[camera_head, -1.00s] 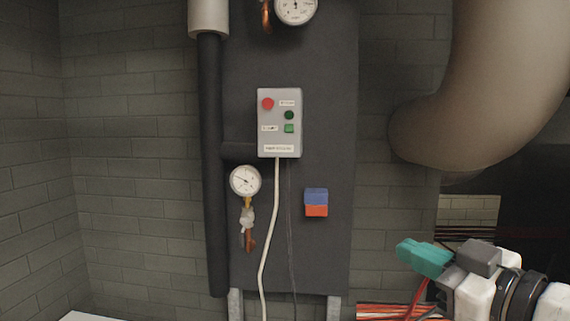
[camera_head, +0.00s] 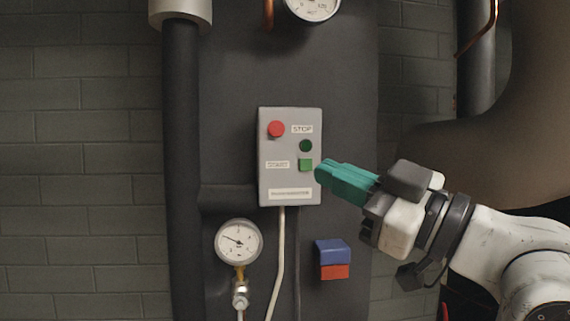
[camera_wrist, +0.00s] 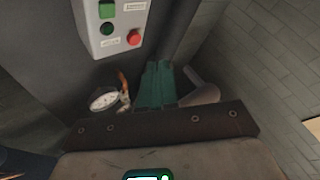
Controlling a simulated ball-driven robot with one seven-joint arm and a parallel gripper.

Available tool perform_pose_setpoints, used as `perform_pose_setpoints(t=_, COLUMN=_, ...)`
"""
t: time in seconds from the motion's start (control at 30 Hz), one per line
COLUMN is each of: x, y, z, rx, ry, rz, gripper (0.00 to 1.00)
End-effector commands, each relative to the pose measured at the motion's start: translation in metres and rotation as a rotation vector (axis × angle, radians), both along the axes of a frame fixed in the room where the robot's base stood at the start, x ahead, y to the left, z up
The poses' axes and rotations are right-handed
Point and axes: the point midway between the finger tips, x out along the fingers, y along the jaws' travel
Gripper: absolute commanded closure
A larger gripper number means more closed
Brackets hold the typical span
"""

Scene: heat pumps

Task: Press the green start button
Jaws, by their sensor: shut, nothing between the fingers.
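The green square button (camera_head: 305,165) sits low on the right half of a grey control box (camera_head: 268,184), beside a small label. It also shows at the top of the wrist view (camera_wrist: 106,10), where the box appears turned over. My gripper (camera_head: 320,172) has teal fingers that are shut and empty. In the head view its tips lie just right of the green button, over the box's right edge. In the wrist view the fingertips (camera_wrist: 158,66) appear below and right of the box. I cannot tell how far they stand from the button; no contact is clear.
A red button (camera_head: 276,129) by a STOP label and a dark green round one (camera_head: 306,146) share the box. A gauge (camera_head: 239,241) and a white cable (camera_head: 279,250) are below. A blue and red block (camera_head: 333,252) is mounted lower right. A thick pipe (camera_head: 525,145) is right.

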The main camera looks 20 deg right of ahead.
Motion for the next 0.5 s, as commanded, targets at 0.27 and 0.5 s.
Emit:
perform_pose_setpoints(t=0.27, x=0.0, y=0.0, z=0.0, rx=0.0, ry=0.0, rz=0.0, gripper=1.0)
perform_pose_setpoints(t=0.5, x=0.011, y=-0.002, z=0.0, rx=0.001, ry=0.001, rz=0.0, gripper=1.0)
